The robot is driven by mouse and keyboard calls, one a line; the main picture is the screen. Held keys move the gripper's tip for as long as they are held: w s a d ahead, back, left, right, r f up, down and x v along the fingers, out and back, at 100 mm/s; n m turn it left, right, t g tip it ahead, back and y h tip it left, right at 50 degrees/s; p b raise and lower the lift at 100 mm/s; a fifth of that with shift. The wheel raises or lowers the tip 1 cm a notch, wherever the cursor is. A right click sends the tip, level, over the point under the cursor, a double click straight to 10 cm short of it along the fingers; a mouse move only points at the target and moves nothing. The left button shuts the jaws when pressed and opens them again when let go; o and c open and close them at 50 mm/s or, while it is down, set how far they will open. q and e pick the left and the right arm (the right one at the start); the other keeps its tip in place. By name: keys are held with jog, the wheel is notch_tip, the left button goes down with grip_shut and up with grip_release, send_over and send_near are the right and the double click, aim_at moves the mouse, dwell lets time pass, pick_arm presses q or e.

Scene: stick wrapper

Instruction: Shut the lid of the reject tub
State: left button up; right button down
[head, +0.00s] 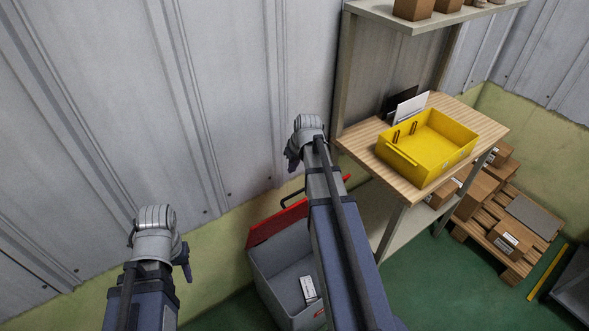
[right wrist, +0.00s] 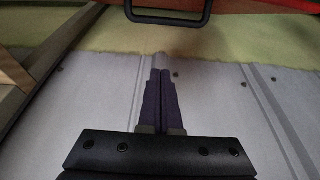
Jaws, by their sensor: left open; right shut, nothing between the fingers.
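The reject tub (head: 268,284) is a grey box on the floor, partly hidden behind my right arm. Its red lid (head: 268,226) stands open, tilted back on the side by the wall. A black handle on the lid (head: 291,198) shows beside my right arm. In the right wrist view the handle (right wrist: 168,20) and a strip of red lid run along the top edge. My right gripper (head: 293,158) is shut and empty, above the lid in the head view; its fingers (right wrist: 160,98) point at the wall, apart from the handle. My left gripper (head: 184,258) is open and empty, left of the tub.
A white labelled item (head: 308,289) lies inside the tub. Right of my right arm stands a wooden-topped bench (head: 361,148) with a yellow tray (head: 428,168). A pallet with cardboard boxes (head: 508,238) is farther right. The metal wall (head: 230,90) rises behind the tub.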

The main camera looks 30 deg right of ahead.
notch_tip(320, 180, down, 8)
jog(key=s+b, duration=0.1)
jog(key=b, duration=0.5)
jog(key=shift+s+r, duration=0.2)
jog(key=shift+s, duration=0.1)
